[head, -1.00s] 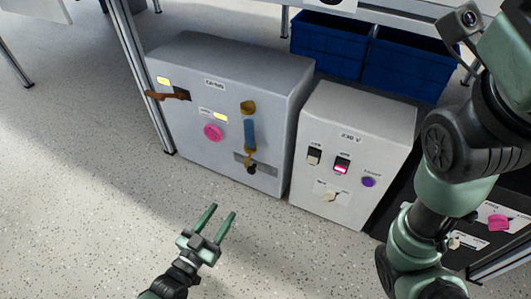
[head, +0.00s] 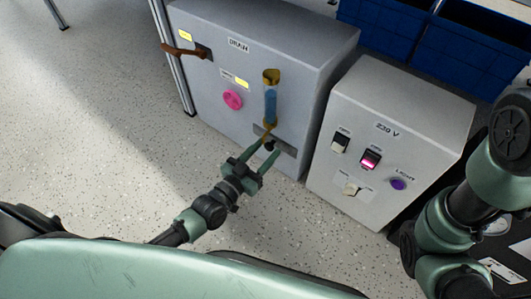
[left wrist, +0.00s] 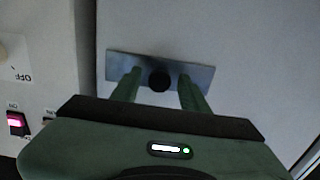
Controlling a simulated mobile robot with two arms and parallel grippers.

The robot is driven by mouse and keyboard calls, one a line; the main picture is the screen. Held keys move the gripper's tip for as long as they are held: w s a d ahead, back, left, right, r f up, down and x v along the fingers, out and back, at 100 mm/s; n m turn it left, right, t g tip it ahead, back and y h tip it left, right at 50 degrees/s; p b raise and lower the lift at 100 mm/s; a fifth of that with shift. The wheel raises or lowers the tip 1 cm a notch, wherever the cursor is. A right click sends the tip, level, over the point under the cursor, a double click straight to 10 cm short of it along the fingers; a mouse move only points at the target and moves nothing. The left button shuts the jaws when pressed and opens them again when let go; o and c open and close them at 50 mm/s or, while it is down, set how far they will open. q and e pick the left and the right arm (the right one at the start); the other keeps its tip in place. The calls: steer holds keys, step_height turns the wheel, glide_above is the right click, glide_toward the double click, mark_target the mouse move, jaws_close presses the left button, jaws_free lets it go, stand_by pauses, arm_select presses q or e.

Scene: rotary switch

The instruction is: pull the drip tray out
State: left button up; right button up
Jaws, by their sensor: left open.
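The drip tray shows as a flat grey metal front (head: 288,147) low on the grey DRAIN box. A round black knob (head: 269,146) stands out from it. In the left wrist view, the tray front (left wrist: 202,73) is a wide strip with the knob (left wrist: 159,81) at its middle. My left gripper (head: 265,151) is open in front of the tray. Its two green fingers are on either side of the knob, with gaps visible on both sides in the left wrist view. The tray looks flush with the box. My right gripper is out of view.
The DRAIN box (head: 215,68) also carries a brown lever (head: 184,50), a pink knob (head: 232,99) and a blue-and-yellow upright part (head: 270,98) above the tray. A 230 V box (head: 420,115) stands close on the right. Blue bins (head: 470,50) are behind. The floor in front is speckled.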

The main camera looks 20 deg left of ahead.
arm_select(q)
steer(key=shift+w, duration=0.15)
jaws_close()
stand_by(1.4)
